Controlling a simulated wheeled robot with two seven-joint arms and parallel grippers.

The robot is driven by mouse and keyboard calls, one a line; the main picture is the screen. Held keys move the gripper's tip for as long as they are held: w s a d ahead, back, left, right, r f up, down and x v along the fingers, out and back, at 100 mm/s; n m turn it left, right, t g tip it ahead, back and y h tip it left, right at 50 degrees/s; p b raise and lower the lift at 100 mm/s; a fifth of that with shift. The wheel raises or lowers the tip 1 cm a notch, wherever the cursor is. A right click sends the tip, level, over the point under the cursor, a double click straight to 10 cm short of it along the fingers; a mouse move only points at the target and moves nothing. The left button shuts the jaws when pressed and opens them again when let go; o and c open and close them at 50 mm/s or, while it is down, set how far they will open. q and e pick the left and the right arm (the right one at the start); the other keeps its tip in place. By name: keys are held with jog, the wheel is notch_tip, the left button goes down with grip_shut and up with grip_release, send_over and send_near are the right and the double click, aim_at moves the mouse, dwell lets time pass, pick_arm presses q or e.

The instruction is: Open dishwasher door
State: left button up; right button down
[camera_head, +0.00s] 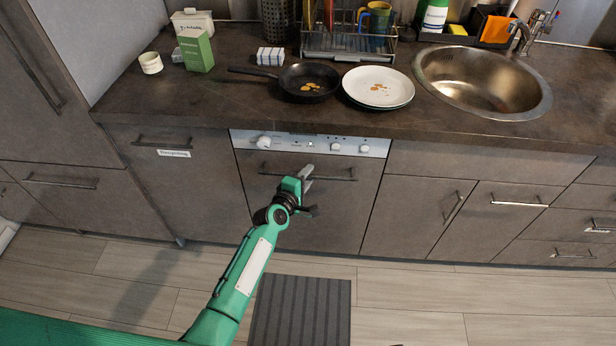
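The dishwasher door (330,215) is a brown-grey panel below a white control strip (352,147) with knobs. The door looks shut, flush with the cabinet fronts. Its dark bar handle (335,177) runs across the upper part. My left gripper (307,177) is at the left half of the handle, with its light fingers overlapping the bar in view. I cannot tell whether the fingers are closed around the bar or only in front of it. The arm hides part of the door's left side. My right gripper is not in view.
A striped dark mat (300,312) lies on the wooden floor in front of the door. The counter above holds a pan (309,80), a plate (378,87) with food scraps and a sink (482,82). Drawers and cabinets with handles flank the dishwasher. The floor to the right is clear.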

pick_arm(q)
jog(key=shift+w+d, duration=0.15)
jog(key=shift+w, duration=0.25)
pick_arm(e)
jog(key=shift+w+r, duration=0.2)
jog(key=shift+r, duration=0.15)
pick_arm(q)
grip_shut()
jog(key=shift+f, duration=0.1)
jog(key=shift+s+f, duration=0.1)
jog(key=shift+s, duration=0.05)
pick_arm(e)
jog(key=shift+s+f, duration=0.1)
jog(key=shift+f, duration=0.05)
